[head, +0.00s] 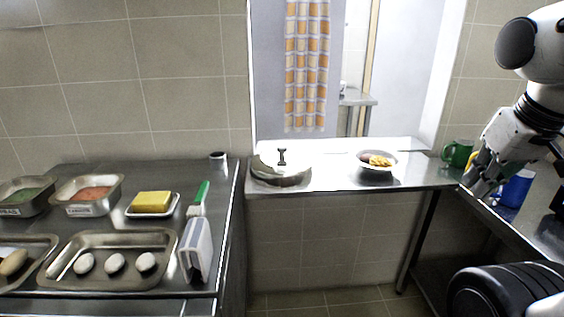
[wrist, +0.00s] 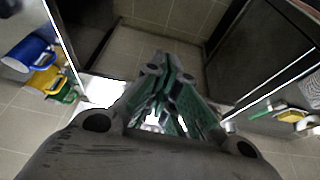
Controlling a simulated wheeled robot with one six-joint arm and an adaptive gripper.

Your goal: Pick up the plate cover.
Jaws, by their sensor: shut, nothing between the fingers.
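The plate cover (head: 275,174) is a round metal lid with a dark upright handle (head: 282,156). It sits on the steel counter under the window opening, in the middle of the head view. My gripper (head: 476,187) is far to its right, above the right-hand counter by the mugs. In the wrist view my gripper (wrist: 158,112) is shut and empty. I cannot make out the plate cover in the wrist view.
A plate of food (head: 376,163) stands right of the cover. A green mug (head: 457,153) and a blue mug (head: 516,188) are near my gripper; a yellow mug (wrist: 46,82) shows in the wrist view. The counter between cover and plate is clear.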

